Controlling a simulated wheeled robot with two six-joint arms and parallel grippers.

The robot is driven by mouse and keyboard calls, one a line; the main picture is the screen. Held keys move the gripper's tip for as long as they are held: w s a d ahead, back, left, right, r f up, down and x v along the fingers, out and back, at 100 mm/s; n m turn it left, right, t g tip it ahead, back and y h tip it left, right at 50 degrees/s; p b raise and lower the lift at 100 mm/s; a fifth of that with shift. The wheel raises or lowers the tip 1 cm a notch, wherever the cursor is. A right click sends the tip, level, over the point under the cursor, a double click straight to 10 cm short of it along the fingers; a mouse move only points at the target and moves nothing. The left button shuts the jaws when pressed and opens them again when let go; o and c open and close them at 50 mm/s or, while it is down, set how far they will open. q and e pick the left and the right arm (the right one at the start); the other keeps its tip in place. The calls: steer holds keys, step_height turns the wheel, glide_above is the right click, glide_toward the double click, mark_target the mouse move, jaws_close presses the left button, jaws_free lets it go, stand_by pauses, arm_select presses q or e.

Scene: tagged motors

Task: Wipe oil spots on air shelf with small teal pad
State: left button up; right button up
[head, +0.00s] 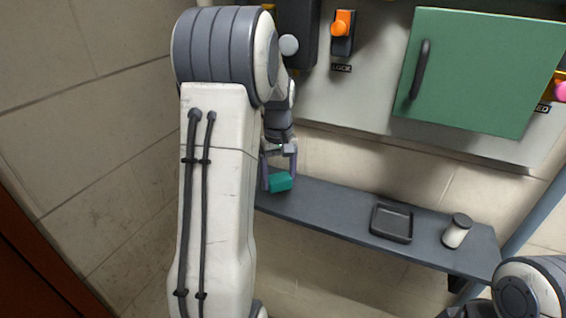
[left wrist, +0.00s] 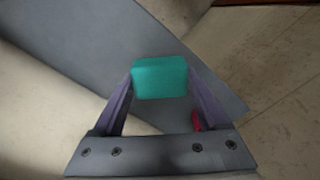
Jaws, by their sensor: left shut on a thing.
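My left gripper (head: 279,176) is shut on the small teal pad (head: 280,183) near the left part of the dark grey shelf (head: 325,208). In the left wrist view the pad (left wrist: 160,77) sits between the two fingertips, with the shelf (left wrist: 90,40) behind it. I cannot tell whether the pad touches the shelf. No oil spots can be made out on the visible shelf surface; my left arm hides the shelf's left end in the head view. My right arm shows at the lower right, but its gripper does not show.
A black tray (head: 391,223) and a white jar with a dark lid (head: 457,231) stand on the shelf's right part. A green panel door (head: 484,72) and an orange lock switch (head: 342,24) are above. A small red thing (left wrist: 196,121) shows beside a finger. The shelf between pad and tray is clear.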

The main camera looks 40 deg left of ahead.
arm_select(q)
steer(key=shift+r+p, duration=1)
steer(key=shift+r, duration=0.55)
steer(key=shift+f, duration=0.1)
